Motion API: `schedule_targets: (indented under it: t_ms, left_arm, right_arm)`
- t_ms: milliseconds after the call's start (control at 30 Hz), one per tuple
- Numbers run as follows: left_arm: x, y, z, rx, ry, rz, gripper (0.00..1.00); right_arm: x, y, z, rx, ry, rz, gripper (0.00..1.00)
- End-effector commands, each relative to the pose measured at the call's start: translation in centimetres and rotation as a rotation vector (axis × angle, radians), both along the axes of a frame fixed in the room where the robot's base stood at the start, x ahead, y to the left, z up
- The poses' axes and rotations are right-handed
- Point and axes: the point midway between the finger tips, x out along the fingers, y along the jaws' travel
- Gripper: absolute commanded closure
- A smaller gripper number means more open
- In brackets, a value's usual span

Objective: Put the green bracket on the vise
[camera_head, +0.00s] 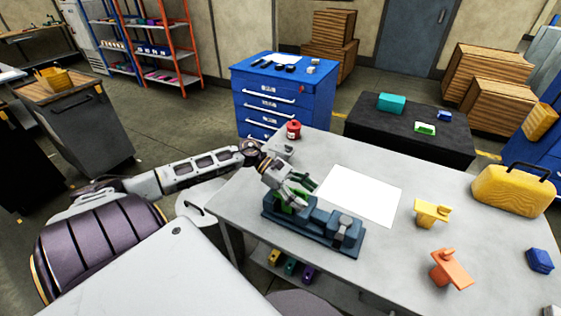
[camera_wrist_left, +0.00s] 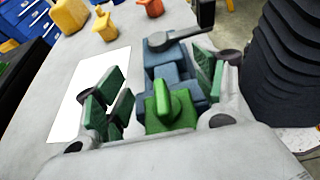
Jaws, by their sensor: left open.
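The blue vise (camera_head: 335,232) stands on the grey table; it also shows in the wrist view (camera_wrist_left: 172,72), with its dark handle at the far end. The green bracket (camera_wrist_left: 170,108) rests at the near end of the vise in the wrist view, with its upright part pointing up. In the head view my left gripper mostly hides it. My left gripper (camera_head: 299,190) is above that end of the vise. Its green-padded fingers (camera_wrist_left: 157,82) are spread on either side of the bracket, with visible gaps. My right gripper is not in view.
A white sheet (camera_head: 360,194) lies beside the vise. A yellow bracket (camera_head: 431,212), an orange bracket (camera_head: 450,268), a blue block (camera_head: 539,259) and a yellow case (camera_head: 513,190) are to the right. A red can (camera_head: 293,130) stands at the table's back left.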

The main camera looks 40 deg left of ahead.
Motion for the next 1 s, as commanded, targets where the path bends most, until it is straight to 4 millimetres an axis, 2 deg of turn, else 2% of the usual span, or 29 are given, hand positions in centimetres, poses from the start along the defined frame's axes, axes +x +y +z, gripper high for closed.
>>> schedule_targets:
  t_ms: [267, 667, 1000]
  left_arm:
    - [-0.6, 2.6, 1.0, 0.002, 0.002, 0.002, 0.30]
    - [-1.4, 6.2, 2.6, 0.001, 0.001, 0.001, 0.30]
    - [-2.1, 8.8, 3.7, 0.000, 0.001, 0.001, 0.30]
  right_arm:
    - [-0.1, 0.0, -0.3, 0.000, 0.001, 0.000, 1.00]
    - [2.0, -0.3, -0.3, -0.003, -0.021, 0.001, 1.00]
    - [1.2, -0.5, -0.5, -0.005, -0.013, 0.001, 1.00]
